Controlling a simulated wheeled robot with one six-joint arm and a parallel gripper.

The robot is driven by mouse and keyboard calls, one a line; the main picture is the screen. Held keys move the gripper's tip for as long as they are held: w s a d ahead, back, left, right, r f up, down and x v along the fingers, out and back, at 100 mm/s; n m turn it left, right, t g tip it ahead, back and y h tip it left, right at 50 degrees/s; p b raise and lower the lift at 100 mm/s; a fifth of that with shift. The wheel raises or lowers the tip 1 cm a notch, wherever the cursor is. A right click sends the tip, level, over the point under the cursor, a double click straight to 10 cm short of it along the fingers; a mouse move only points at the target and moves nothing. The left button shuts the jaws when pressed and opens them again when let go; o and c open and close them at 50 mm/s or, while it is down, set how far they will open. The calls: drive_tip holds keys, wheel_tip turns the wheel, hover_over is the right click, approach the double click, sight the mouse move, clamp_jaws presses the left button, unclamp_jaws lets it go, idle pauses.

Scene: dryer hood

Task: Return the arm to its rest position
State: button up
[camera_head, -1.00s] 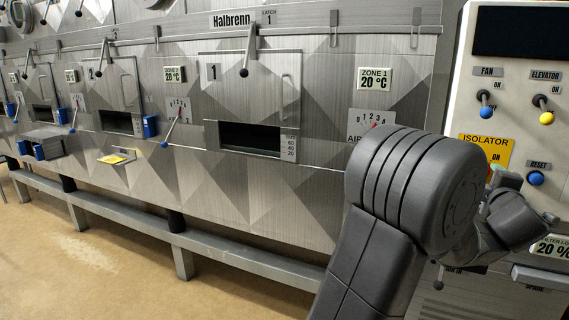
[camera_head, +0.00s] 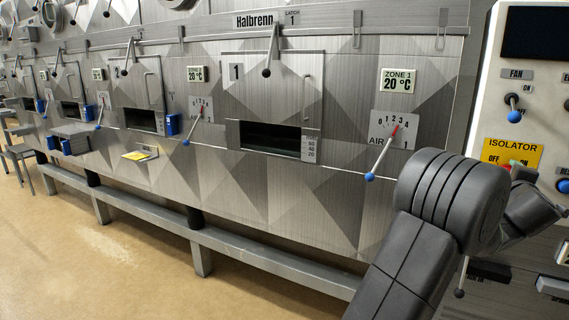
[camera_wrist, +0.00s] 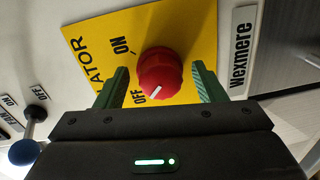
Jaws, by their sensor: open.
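My arm (camera_head: 440,210) reaches up along the right side of the head view, bent towards the control panel. My gripper (camera_wrist: 160,80) is open in the wrist view, its two green fingers on either side of the red isolator knob (camera_wrist: 160,73). The knob sits on a yellow plate (camera_wrist: 190,35), and its white mark points towards the OFF label. I cannot tell whether the fingers touch the knob. In the head view the wrist partly hides the knob and the yellow isolator plate (camera_head: 513,152).
The control panel (camera_head: 490,110) has a blue-tipped fan lever (camera_head: 513,107); it also shows in the wrist view (camera_wrist: 30,140). A blue-tipped air lever (camera_head: 382,158) sticks out left of my arm. A metal rail (camera_head: 230,248) runs low along the dryer. The floor (camera_head: 120,270) at left is clear.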

drive_tip(key=shift+s, duration=0.1)
drive_tip(key=f+v, duration=0.1)
drive_tip(key=v, duration=1.2)
drive_tip(key=w+d+m+t+p, duration=0.1)
drive_tip(key=w+d+m+p, duration=0.5)
drive_tip(key=w+m+p, duration=0.5)
drive_tip(key=shift+w+d+m+p, duration=0.15)
drive_tip(key=shift+d+m+p, duration=0.2)
drive_tip(key=shift+m, duration=2.85)
drive_tip(key=shift+f, duration=0.1)
